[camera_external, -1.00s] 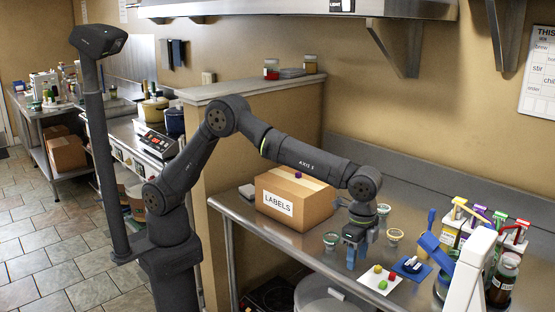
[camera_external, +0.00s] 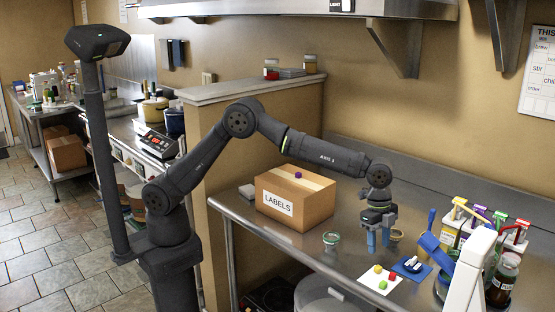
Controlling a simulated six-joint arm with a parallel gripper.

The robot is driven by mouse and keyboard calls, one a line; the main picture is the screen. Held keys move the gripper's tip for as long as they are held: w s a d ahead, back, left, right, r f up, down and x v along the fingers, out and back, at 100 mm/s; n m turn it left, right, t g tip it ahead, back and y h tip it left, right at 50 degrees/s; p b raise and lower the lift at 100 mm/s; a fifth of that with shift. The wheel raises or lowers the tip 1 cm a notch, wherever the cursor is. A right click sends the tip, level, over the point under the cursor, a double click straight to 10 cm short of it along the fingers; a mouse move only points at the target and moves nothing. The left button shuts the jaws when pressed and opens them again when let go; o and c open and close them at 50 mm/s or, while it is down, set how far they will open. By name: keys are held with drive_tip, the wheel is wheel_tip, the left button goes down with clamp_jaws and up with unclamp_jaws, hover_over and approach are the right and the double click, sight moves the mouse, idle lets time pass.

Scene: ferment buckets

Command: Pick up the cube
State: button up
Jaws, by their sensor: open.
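My gripper (camera_external: 379,240) points down with its blue fingers apart, above the steel table behind the white card. Nothing shows between the fingers. On the white card (camera_external: 367,282) lie small coloured pieces: a yellow one (camera_external: 378,269), a red one (camera_external: 392,276) and a green one (camera_external: 382,285). The green piece looks most like a cube, but they are too small to tell for sure. A small purple piece (camera_external: 298,175) sits on top of the cardboard box; its exact shape is also unclear.
The labelled cardboard box (camera_external: 280,210) stands left of my gripper. A small cup (camera_external: 331,238) stands in front of it; another (camera_external: 397,234) is partly hidden by my gripper.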

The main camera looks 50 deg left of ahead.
sight(378, 267)
drive_tip(key=shift+s+d+f, duration=0.1)
drive_tip(key=shift+d+f, duration=0.1)
drive_tip(key=shift+f, duration=0.95)
drive_tip(key=shift+s+d+f, duration=0.15)
drive_tip(key=shift+d+f, duration=0.05)
drive_tip(key=shift+f, duration=0.9)
drive_tip(key=shift+s+d+f, duration=0.1)
drive_tip(key=shift+d+f, duration=0.1)
drive_tip(key=shift+f, duration=0.95)
clamp_jaws()
